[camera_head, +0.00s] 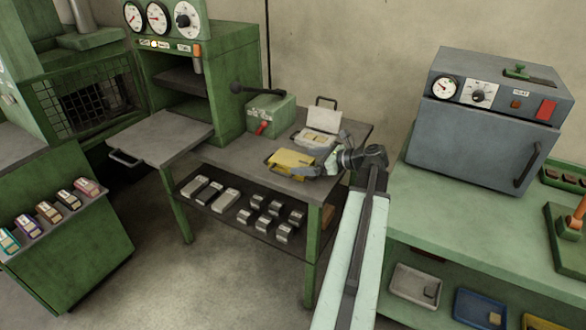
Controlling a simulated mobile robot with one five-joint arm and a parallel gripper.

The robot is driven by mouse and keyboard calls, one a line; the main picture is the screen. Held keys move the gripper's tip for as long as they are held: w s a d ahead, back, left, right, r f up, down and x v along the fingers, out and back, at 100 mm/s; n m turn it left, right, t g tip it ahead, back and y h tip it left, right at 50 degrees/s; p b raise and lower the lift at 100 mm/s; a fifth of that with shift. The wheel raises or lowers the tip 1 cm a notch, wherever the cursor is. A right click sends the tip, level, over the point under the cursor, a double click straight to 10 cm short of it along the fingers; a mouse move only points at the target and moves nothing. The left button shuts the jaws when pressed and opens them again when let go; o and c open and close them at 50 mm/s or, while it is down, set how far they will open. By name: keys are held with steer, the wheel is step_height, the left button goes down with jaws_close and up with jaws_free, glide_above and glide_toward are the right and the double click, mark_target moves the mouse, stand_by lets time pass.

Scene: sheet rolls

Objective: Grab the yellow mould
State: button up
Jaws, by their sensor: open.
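The yellow mould (291,160) is a flat block with a handle at its left end. It lies near the front edge of the dark table (232,153) in the middle of the view. My gripper (304,171) is at the mould's right front side, its dark fingers open. The fingers overlap the mould's near right edge in this view. I cannot tell whether they touch it or are around it.
An open pale case (318,137) with an upright lid stands just behind the mould. A green box (270,113) with levers stands at the back left. Several metal blocks (271,208) sit on the shelf below. A green bench (446,212) with a grey oven (480,143) is right.

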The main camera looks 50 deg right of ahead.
mark_target(298, 160)
steer(key=b+x, duration=0.2)
steer(key=x, duration=0.4)
steer(key=shift+w+d+f, duration=0.1)
steer(key=shift+w+f, duration=0.1)
steer(key=shift+w, duration=0.05)
steer(key=shift+r, duration=0.1)
steer(key=c, duration=2)
